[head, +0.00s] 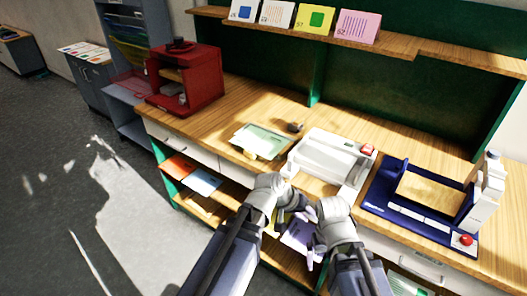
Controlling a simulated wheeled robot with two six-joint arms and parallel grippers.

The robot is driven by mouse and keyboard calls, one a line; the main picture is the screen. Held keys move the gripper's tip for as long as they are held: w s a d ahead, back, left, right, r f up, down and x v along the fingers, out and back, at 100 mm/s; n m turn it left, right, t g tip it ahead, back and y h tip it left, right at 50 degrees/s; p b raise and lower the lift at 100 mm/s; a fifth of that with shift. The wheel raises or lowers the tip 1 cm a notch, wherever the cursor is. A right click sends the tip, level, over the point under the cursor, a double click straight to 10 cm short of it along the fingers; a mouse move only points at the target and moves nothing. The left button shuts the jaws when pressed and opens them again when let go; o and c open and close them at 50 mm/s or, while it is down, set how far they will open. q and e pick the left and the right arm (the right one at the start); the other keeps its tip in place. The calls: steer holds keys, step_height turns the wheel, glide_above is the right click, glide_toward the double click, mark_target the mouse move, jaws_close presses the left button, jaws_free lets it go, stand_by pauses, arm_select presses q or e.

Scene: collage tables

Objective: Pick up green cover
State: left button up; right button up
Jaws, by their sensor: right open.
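A pale green sheet (264,139) lies on a cream board on the wooden worktop, left of a white machine; I cannot tell whether it is the green cover. Another green-edged sheet (405,286) shows at the bottom edge, in the lower shelf. My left gripper (287,203) is at the worktop's front edge, before the white machine; its jaws are too small and overlapped to read. My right gripper (311,250) is lower, open, beside a purple sheet (297,233) in the shelf below. It partly hides that sheet, and contact is unclear.
The white machine (321,157) and a blue-based press (408,212) stand on the worktop (237,103). A red cabinet (188,82) stands at its left end. Orange (180,165) and light blue (204,181) sheets lie in the lower shelf. Cards line the upper shelf.

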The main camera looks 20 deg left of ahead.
arm_select(q)
steer(key=w+a+n+t+h+b, duration=0.1)
steer(key=w+t+b, duration=0.1)
steer(key=w+b, duration=0.1)
steer(key=w+a+f+n+t+b, duration=0.1)
steer(key=w+a+n+t+b, duration=0.1)
steer(key=w+b, duration=0.1)
steer(key=w+a+n+t+h+b, duration=0.1)
steer(key=w+a+n+t+b, duration=0.1)
steer(key=w, duration=0.2)
steer(key=shift+w+a+f+h+b, duration=0.1)
steer(key=shift+w+f+h+b, duration=0.1)
steer(key=shift+h+b, duration=0.15)
steer(key=w+a+n+t+b, duration=0.1)
steer(key=a, duration=0.1)
steer(key=w+a+n+t+b, duration=0.1)
steer(key=w+a+n, duration=0.1)
steer(key=w+a+n+t+y+b, duration=0.1)
steer(key=a+t+b, duration=0.1)
steer(key=shift+w+a+r, duration=0.15)
steer(key=shift+a+r, duration=0.2)
steer(key=shift+a, duration=0.05)
steer(key=n+t+y+b, duration=0.4)
steer(key=n, duration=0.3)
glide_toward(260, 154)
steer(key=x, duration=0.2)
steer(key=shift+x, duration=4.1)
steer(key=shift+f, duration=0.1)
jaws_close()
